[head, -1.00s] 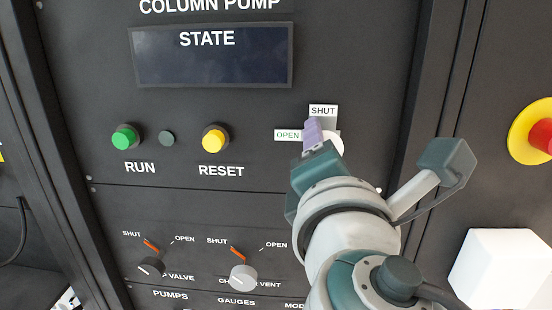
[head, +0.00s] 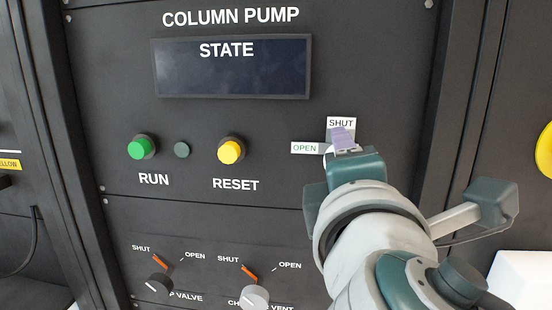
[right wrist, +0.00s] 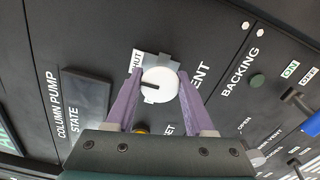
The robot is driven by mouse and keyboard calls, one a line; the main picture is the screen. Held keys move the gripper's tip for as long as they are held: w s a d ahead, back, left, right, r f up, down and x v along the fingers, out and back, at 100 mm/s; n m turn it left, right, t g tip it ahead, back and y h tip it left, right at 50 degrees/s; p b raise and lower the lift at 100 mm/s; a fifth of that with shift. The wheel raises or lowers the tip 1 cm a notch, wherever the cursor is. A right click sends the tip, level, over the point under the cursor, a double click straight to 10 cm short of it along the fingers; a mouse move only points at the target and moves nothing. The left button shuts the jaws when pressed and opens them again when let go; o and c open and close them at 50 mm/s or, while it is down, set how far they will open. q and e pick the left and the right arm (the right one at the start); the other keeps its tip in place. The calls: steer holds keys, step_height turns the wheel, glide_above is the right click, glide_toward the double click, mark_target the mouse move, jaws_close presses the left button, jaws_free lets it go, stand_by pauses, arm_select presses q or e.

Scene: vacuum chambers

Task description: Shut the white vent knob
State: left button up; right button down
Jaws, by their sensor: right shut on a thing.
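The white vent knob (right wrist: 160,84) sits on the dark panel between the two purple fingers of my right gripper (right wrist: 160,76). The fingers are closed on its sides. Its black pointer mark points left in the right wrist view, roughly toward the SHUT label (right wrist: 137,63) and a little off its middle. In the head view, my right gripper (head: 342,138) covers nearly all of the knob. The SHUT label (head: 341,122) is just above the fingertip, and the OPEN label (head: 305,148) is to the left. My left gripper is in neither view.
A green RUN button (head: 141,147) and yellow RESET button (head: 231,150) are left of the knob. Below are a black valve knob (head: 158,284) and a grey vent knob (head: 254,296). The dark STATE screen (head: 232,68) is above.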

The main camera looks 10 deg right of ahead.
steer(key=shift+c, duration=1.3)
jaws_free()
steer(key=b+v, duration=0.1)
steer(key=v, duration=0.9)
